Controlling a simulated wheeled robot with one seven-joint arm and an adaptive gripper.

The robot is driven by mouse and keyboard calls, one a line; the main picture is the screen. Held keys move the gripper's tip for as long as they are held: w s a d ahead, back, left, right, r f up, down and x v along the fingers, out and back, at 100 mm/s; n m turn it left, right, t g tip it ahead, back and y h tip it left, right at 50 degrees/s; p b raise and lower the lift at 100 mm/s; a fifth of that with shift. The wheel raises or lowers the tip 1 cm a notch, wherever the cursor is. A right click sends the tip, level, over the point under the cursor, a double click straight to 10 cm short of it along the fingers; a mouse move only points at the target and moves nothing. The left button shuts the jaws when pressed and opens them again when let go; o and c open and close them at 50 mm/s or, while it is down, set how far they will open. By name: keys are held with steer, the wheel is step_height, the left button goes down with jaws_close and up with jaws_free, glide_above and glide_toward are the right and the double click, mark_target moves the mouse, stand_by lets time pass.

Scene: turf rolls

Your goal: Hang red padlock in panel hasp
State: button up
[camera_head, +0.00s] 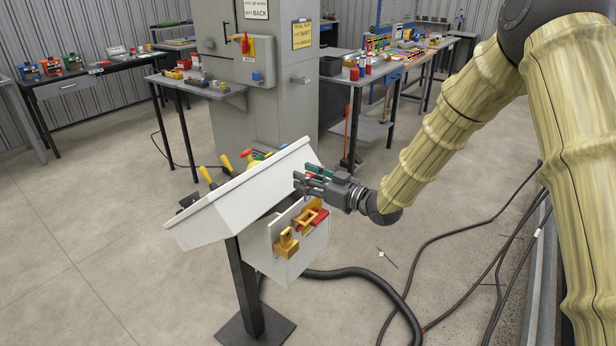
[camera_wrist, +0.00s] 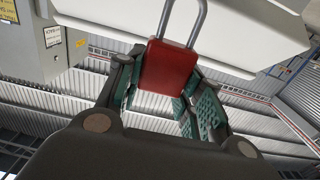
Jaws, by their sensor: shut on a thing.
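My gripper (camera_head: 308,180) is shut on a red padlock (camera_wrist: 168,70), beside the right end of the white sloped panel (camera_head: 245,190). In the wrist view the padlock body sits between the green-padded fingers (camera_wrist: 165,92). Its grey shackle points up and away from my gripper, in front of the white panel underside (camera_wrist: 215,30). In the head view the held padlock is mostly hidden by the fingers. I cannot make out the panel hasp clearly; the panel's upper face is turned away.
A white box (camera_head: 265,255) below the panel carries a brass padlock (camera_head: 286,243), a yellow bracket and another red item (camera_head: 321,217). Yellow-handled levers (camera_head: 226,163) rise behind the panel edge. A dark post (camera_head: 248,290) supports it. Cables lie on the floor at right.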

steer(key=shift+f+b, duration=1.2)
steer(key=shift+f, duration=1.15)
steer(key=shift+f+b, duration=1.5)
steer(key=shift+f, duration=1.05)
steer(key=o, duration=1.1)
steer(key=shift+o, duration=0.2)
steer(key=v, duration=1.2)
